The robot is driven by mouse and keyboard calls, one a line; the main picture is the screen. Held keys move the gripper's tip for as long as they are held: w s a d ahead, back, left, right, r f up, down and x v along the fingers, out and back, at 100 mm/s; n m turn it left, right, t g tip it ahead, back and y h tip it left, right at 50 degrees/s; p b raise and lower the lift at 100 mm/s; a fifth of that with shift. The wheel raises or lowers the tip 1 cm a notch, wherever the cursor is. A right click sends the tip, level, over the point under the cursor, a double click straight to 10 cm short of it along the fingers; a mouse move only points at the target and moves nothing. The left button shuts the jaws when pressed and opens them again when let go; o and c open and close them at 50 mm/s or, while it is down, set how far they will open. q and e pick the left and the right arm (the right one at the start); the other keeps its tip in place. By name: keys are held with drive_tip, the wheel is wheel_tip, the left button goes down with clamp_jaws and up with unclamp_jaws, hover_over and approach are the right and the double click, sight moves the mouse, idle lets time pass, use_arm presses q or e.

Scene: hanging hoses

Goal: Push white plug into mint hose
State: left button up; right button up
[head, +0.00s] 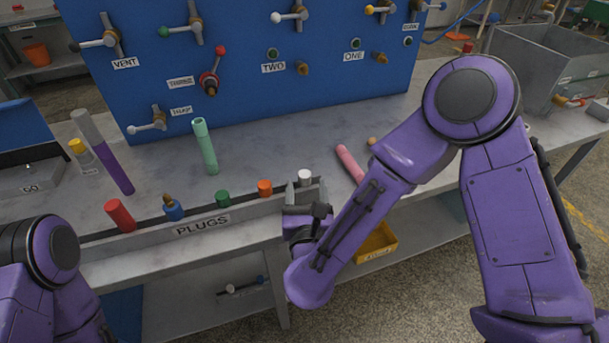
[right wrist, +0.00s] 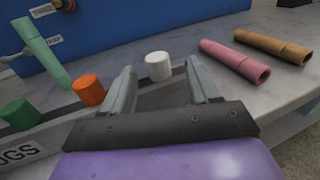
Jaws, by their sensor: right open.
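The white plug (head: 305,176) stands at the right end of the plug rack. In the right wrist view the white plug (right wrist: 158,66) shows beyond and between my fingertips. My right gripper (head: 306,190) is open and empty, pointing at the plug from the front; its two fingers (right wrist: 161,80) are spread in the right wrist view. I cannot tell if they touch the plug. The mint hose (head: 204,146) stands nearly upright on the bench, left of the plug and behind the rack, its open end up. It also shows in the right wrist view (right wrist: 42,50). My left gripper is out of view.
The rack (head: 262,211) also holds orange (head: 265,188), green (head: 222,198), blue (head: 174,211) and red (head: 120,215) pieces. A pink hose (head: 350,163) lies to the right, with a brown hose (right wrist: 272,46) beside it. A blue valve panel (head: 240,95) stands behind.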

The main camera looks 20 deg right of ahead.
sight(305, 182)
drive_tip(key=p+x, duration=0.1)
drive_tip(key=x, duration=0.3)
drive_tip(key=shift+w, duration=0.35)
drive_tip(key=c, duration=1)
